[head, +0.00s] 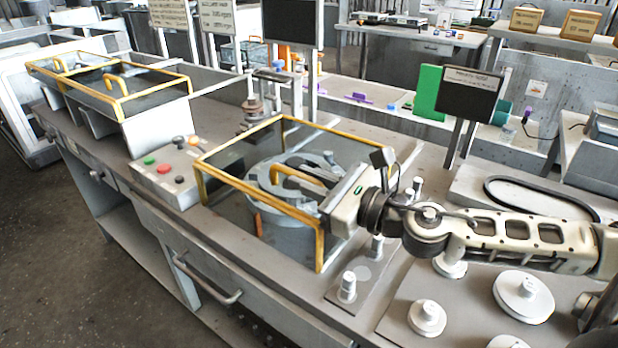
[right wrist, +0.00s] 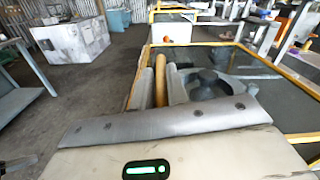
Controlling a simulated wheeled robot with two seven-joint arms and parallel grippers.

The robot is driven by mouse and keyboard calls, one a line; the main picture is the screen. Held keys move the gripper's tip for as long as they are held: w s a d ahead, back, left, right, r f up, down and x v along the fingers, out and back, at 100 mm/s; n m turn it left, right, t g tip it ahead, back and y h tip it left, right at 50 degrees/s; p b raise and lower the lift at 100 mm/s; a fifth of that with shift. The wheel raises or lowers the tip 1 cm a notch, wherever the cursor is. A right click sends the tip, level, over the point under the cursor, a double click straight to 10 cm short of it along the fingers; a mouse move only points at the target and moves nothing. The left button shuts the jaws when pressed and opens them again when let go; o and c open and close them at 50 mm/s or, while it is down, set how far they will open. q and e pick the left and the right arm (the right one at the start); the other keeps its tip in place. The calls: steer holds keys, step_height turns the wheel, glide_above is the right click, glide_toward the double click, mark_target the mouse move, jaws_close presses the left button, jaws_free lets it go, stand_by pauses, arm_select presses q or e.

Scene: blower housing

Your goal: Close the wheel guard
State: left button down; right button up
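The wheel guard (head: 257,198), a clear box with a yellow frame, stands over the round grey blower housing (head: 285,212) on the bench. Its top looks about level and its front legs reach down to the bench top. A curved yellow handle (head: 284,170) sits on it. My right gripper (head: 300,178) comes in from the right over the guard. In the right wrist view its two fingers (right wrist: 161,88) lie close on both sides of the yellow handle (right wrist: 161,72) and appear shut on it. The exact finger contact is hard to see. My left gripper is not in view.
A control box (head: 165,175) with red and green buttons stands left of the guard. Another yellow-framed guard (head: 110,90) is farther left. Pegs and round discs (head: 523,296) stand on the bench at the right. A dark sign (head: 468,93) rises behind my right arm.

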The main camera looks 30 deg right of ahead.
steer(key=o, duration=0.3)
steer(key=shift+s+a, duration=0.1)
steer(key=shift+a, duration=0.15)
steer(key=shift+d, duration=0.1)
